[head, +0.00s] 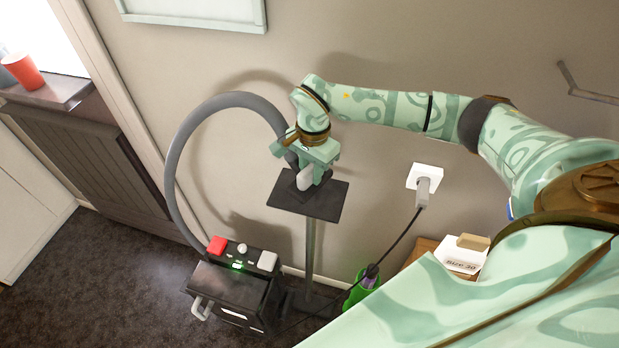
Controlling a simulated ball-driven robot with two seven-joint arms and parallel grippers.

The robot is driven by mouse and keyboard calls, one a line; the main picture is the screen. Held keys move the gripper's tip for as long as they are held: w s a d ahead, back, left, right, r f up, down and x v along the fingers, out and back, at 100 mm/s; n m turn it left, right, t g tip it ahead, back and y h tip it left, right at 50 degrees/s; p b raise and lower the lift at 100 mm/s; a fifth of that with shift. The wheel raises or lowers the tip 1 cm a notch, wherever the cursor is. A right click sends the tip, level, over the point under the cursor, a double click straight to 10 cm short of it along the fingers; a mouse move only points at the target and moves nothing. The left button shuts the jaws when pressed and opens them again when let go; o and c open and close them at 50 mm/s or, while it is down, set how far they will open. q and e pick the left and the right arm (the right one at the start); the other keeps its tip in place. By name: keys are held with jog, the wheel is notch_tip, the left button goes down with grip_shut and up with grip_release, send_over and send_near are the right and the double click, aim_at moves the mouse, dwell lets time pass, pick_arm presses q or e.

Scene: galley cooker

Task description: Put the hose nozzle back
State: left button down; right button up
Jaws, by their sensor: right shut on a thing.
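My right gripper (304,176) reaches in from the right and points down over a small black stand plate (325,205) on a thin grey post. It is shut on the hose nozzle, which is mostly hidden by the gripper. The nozzle is at a dark holder on the plate; I cannot tell whether it is seated in it. A thick grey hose (181,142) arcs from the gripper up, left and down to a black machine (230,293) on the floor. My left gripper is not in view.
The machine has a red button (217,245), a white knob and a green light. A wall socket (425,177) holds a plug with a black cord. A green container (362,288) and a white box (463,257) stand to the right. Dark carpet is clear at left.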

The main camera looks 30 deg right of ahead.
aim_at(310, 180)
jog(key=shift+w+d+f, duration=0.25)
jog(key=shift+w+f, duration=0.3)
jog(key=shift+f, duration=0.25)
jog(key=shift+w+d+f, duration=0.1)
jog(key=shift+f, duration=0.8)
jog(key=shift+w+d+f, duration=0.1)
jog(key=shift+f, duration=0.75)
jog(key=shift+f, duration=0.2)
jog(key=o, duration=0.9)
jog(key=shift+a, duration=0.1)
jog(key=r, duration=1.2)
jog(key=shift+d+r, duration=0.25)
